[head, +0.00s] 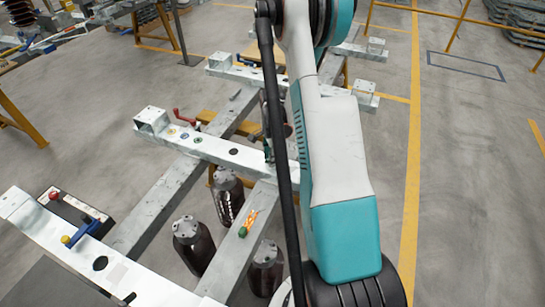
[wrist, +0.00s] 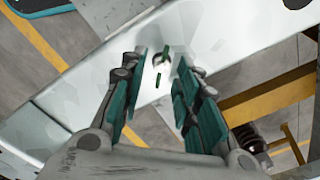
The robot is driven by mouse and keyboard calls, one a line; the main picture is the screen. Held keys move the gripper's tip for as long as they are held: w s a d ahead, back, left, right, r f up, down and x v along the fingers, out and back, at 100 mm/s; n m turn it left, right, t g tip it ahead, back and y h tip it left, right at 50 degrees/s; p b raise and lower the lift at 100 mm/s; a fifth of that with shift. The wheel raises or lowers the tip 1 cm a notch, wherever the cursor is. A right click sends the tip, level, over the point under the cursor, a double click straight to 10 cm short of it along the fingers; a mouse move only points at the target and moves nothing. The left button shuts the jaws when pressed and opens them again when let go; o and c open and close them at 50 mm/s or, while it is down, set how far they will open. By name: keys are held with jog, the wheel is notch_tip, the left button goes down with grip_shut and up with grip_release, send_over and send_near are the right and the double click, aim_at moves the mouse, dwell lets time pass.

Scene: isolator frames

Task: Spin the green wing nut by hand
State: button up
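The green wing nut (wrist: 158,79) shows in the wrist view as small green wings around a pale round stud end on a white metal beam (wrist: 235,40). My gripper (wrist: 162,62) is open, with one teal-padded finger on each side of the wing nut. Gaps show between the fingers and the nut, and I cannot tell how far above the beam the fingertips are. In the head view my arm hides most of the gripper, and I cannot make out the nut there.
In the head view, the white crossbeam (head: 225,153) carries a red crank handle (head: 184,117) and several coloured rings. Dark insulators (head: 193,243) stand below the frame. A box with a blue lever (head: 84,231) sits at left. Open floor (head: 480,180) lies to the right.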

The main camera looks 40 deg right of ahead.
grip_shut()
jog(key=shift+n, duration=0.3)
jog(key=n+b, duration=0.1)
jog(key=n, duration=0.1)
jog(key=shift+w+f+n, duration=0.1)
jog(key=shift+w+n, duration=0.05)
jog(key=shift+n, duration=0.15)
jog(key=n+b, duration=0.1)
jog(key=n, duration=0.3)
jog(key=shift+w+n+b, duration=0.15)
jog(key=shift+n+b, duration=0.15)
jog(key=shift+b, duration=0.05)
jog(key=n+b, duration=0.1)
jog(key=n, duration=0.3)
jog(key=shift+w+a, duration=0.1)
jog(key=shift+w+n+b, duration=0.1)
jog(key=shift+n+b, duration=0.2)
jog(key=shift+n, duration=1.5)
jog(key=shift+n, duration=0.3)
